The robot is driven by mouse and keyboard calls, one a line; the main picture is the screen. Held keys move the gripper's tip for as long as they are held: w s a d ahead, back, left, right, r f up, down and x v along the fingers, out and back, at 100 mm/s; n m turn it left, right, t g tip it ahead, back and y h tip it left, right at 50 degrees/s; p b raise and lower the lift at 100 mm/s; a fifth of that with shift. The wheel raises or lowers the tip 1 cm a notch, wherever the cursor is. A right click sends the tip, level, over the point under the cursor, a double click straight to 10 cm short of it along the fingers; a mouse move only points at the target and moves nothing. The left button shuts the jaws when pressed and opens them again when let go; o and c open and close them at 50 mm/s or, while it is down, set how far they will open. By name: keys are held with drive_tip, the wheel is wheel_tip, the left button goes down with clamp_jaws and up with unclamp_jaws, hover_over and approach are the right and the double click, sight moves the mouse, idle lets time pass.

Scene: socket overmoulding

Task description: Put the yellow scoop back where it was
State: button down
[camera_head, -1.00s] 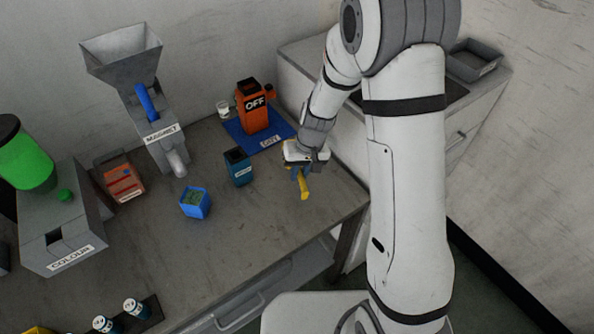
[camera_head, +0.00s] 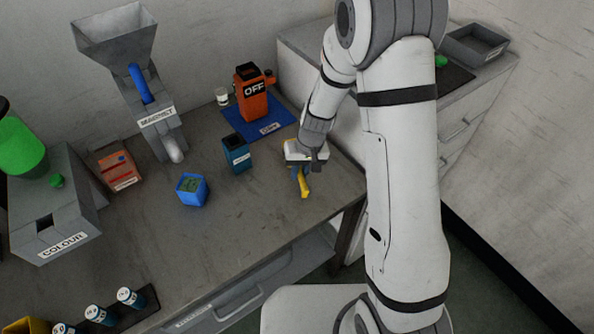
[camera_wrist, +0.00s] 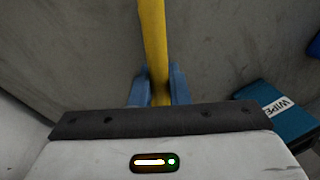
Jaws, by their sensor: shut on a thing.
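The yellow scoop (camera_head: 304,187) is in my gripper (camera_head: 300,172) above the right end of the grey bench in the head view. In the wrist view the scoop's yellow handle (camera_wrist: 154,45) runs upward between the two blue fingers of my gripper (camera_wrist: 155,88), which are shut on it. The far end of the scoop runs out of the wrist view. I cannot tell from these frames whether the scoop touches the bench.
A teal box (camera_head: 236,154), labelled WIPE in the wrist view (camera_wrist: 272,110), stands left of my gripper. A blue container (camera_head: 192,189) stands further left. An orange OFF unit (camera_head: 250,95) sits on a blue mat (camera_head: 236,126) behind.

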drive_tip(key=shift+f+b, duration=0.65)
drive_tip(key=shift+f, duration=0.05)
drive_tip(key=c, duration=1.3)
unclamp_jaws()
drive_tip(key=shift+r, duration=0.1)
drive_tip(key=s+d+r+t, duration=0.1)
drive_tip(key=s+d+r, duration=0.25)
drive_tip(key=r, duration=0.55)
drive_tip(key=s+d+r+t, duration=0.1)
drive_tip(key=s+d+r, duration=0.25)
drive_tip(key=r, duration=0.55)
drive_tip(key=s+d+r+m+h, duration=0.1)
drive_tip(key=s+d+r, duration=0.2)
drive_tip(key=s, duration=0.2)
drive_tip(key=s+d+r+m+t+h, duration=0.1)
drive_tip(key=s+d+r, duration=0.2)
drive_tip(key=s, duration=0.3)
drive_tip(key=shift+d+r, duration=0.25)
drive_tip(key=shift+d, duration=0.25)
